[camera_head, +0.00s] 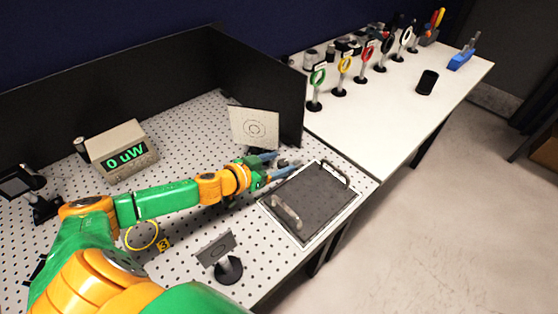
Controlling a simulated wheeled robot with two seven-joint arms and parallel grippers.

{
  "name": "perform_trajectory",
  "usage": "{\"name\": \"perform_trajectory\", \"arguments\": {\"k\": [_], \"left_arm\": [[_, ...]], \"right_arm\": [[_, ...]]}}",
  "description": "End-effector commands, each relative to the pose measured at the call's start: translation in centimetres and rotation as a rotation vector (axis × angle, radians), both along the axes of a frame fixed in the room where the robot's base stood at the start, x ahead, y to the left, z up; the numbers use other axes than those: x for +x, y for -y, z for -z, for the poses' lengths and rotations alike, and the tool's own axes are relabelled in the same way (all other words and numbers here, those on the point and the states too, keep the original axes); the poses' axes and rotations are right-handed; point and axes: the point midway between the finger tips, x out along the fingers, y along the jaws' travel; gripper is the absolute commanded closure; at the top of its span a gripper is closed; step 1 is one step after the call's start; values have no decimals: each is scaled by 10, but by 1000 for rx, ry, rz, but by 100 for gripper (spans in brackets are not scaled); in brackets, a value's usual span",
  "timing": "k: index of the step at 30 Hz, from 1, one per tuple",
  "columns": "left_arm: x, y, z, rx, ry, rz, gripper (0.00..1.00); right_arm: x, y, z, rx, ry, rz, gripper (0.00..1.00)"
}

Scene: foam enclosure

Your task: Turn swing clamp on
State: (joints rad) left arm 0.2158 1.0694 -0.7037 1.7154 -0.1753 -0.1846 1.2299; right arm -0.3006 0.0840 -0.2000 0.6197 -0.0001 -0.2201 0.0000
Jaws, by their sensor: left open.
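My left gripper (286,161) reaches over the perforated board from the left, at the far left corner of a dark tray. Its two blue-grey fingers are apart. A small grey piece (283,163) shows between or just behind the fingers. It may be the swing clamp, but it is too small and too covered to tell its position or whether the fingers touch it. A pale square plate (254,128) with ring marks stands just behind the gripper. My right gripper is not in view.
The dark tray (310,201) has two handles and lies at the board's right edge. A power meter (122,150) reads "0 uW". A small plate on a post (216,249) stands in front. Black panels (262,85) wall the back. Ring-topped posts line the white table (385,125).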

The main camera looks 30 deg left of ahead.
Motion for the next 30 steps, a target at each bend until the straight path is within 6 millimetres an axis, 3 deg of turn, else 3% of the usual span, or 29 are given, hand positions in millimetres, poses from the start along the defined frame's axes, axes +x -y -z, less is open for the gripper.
{"name": "perform_trajectory", "arguments": {"k": [11,18,19,30], "left_arm": [[4,2,2,1,0,3,31],[4,2,2,1,0,3,96],[4,2,2,1,0,2,100],[5,0,0,4,2,60,100]], "right_arm": [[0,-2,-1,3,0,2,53],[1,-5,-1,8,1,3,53],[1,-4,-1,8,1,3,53],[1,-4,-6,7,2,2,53]]}}
